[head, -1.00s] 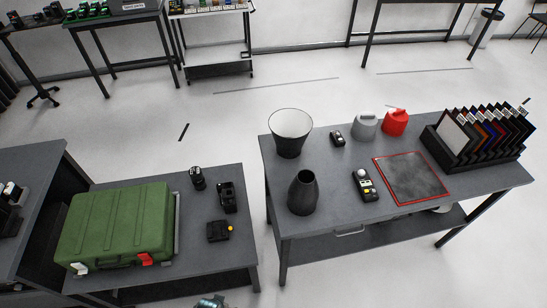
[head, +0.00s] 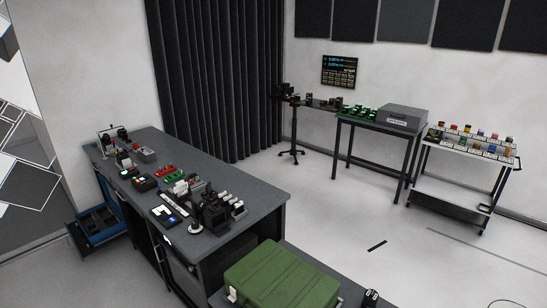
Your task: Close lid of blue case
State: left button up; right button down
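A blue open-topped object (head: 97,226) with a dark interior shows at the left, low beside the end of the grey workbench. It may be the blue case or a drawer; I cannot tell which. No lid can be made out clearly on it. Part of it is hidden by the bench. Neither of my grippers is in view.
The grey workbench (head: 245,193) holds several small devices. A closed green case (head: 283,275) sits at the bottom centre. A dark curtain (head: 215,80) hangs behind. A table with a grey box (head: 402,115) and a white cart (head: 462,160) stand at right.

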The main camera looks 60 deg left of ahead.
aim_at(108, 189)
jog(key=u, duration=3.1)
jog(key=i+j+u, duration=0.1)
jog(key=i+u, duration=0.4)
jog(key=i, duration=2.1)
jog(key=i+z, duration=0.1)
jog(key=i, duration=0.4)
jog(key=i+j+z, duration=0.15)
jog(key=i, duration=0.35)
jog(key=i+j+z, duration=0.1)
jog(key=i, duration=0.4)
jog(key=i+j+z, duration=0.1)
jog(key=i, duration=0.35)
jog(key=i+j, duration=0.05)
